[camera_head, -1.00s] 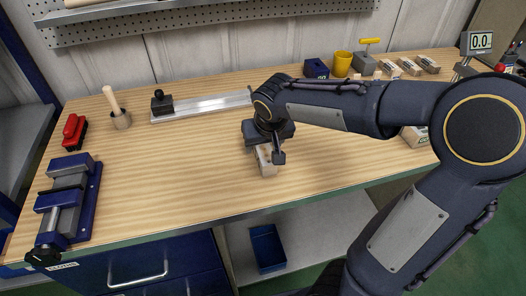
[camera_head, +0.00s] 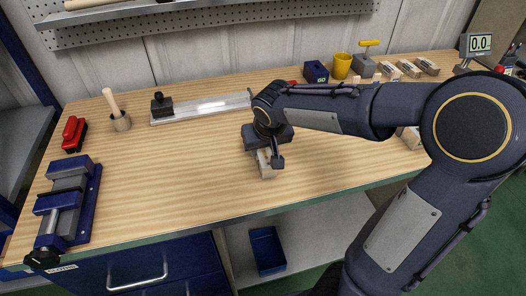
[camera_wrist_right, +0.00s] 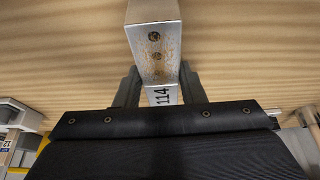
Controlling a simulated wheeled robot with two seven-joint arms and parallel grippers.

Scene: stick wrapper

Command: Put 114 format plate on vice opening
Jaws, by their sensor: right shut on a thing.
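The 114 format plate (camera_head: 265,169) is a pale block at the front middle of the workbench in the head view. In the right wrist view the plate (camera_wrist_right: 155,50) shows its "114" marking and screw heads. My right gripper (camera_head: 269,158) is shut on the plate, with a finger on each side of it in the right wrist view (camera_wrist_right: 158,88). I cannot tell whether the plate touches the bench. My left gripper is not in view.
More pale blocks (camera_head: 408,68), a yellow cup (camera_head: 342,65) and a blue block (camera_head: 315,71) are at the back right. The bench between plate and vice is clear.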

